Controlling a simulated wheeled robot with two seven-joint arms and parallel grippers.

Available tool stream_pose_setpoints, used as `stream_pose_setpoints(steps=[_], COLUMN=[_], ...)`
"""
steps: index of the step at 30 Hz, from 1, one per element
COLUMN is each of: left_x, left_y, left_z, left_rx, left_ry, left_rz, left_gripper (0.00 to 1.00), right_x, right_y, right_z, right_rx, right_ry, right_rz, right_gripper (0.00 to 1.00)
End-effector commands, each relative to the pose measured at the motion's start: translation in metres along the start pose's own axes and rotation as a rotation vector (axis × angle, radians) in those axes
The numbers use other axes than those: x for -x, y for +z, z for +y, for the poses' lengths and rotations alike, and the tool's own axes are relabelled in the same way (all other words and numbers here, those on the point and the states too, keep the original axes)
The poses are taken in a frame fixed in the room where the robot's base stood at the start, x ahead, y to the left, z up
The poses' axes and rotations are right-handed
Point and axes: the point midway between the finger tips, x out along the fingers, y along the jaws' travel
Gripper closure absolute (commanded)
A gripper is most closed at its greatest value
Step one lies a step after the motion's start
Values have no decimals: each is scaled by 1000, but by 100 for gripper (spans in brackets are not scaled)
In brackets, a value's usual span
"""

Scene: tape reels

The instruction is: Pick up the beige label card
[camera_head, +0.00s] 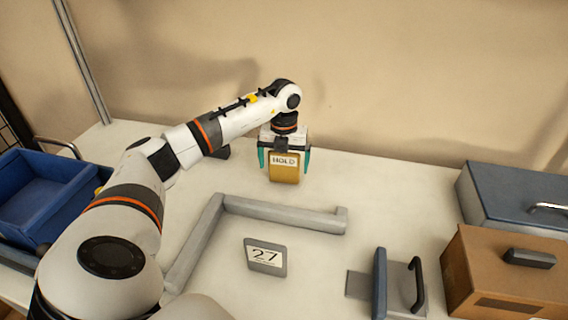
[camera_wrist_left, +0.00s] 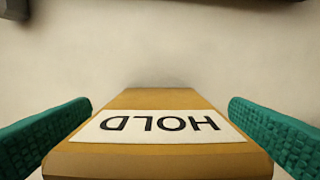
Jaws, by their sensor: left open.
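The label card is an ochre-beige block with a white "HOLD" label; it stands on the table near the back in the head view (camera_head: 284,175). It also fills the lower middle of the left wrist view (camera_wrist_left: 160,160), with its lettering upside down. My left gripper (camera_head: 284,160) is open above and around the card, with one teal finger on each side. In the left wrist view a gap shows between the card and each finger. My right gripper is not in view.
A grey angled rail (camera_head: 280,213) lies in front of the card. A grey "27" card (camera_head: 265,256) stands nearer. A grey-blue piece with a black handle (camera_head: 380,283), a brown box (camera_head: 500,275) and a blue-grey box (camera_head: 510,197) are right. Blue bins (camera_head: 40,205) are left.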

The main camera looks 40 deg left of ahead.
Motion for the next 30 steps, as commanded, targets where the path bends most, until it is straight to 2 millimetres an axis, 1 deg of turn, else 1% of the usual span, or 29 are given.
stream_pose_setpoints(steps=[3, 9, 10, 18, 26, 29, 30], left_x=[-9, -10, -10, -10, -7, 3, 10], left_y=[0, 0, 0, 0, 0, -1, -1], left_z=[0, 0, 0, 0, 0, 0, 0], left_rx=[-1, -1, -1, 0, 0, 0, 0], left_ry=[0, 1, 0, 0, 1, 2, 3], left_rz=[-1, 1, 1, 1, 2, 4, 5], left_gripper=[0, 0, 2, 45, 45, 45, 45], right_x=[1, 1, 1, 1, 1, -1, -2], right_y=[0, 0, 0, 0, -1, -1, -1], right_z=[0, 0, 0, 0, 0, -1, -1], right_rx=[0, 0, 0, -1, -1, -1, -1], right_ry=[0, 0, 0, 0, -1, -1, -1], right_rz=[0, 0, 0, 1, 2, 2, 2], right_gripper=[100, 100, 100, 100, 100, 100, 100])
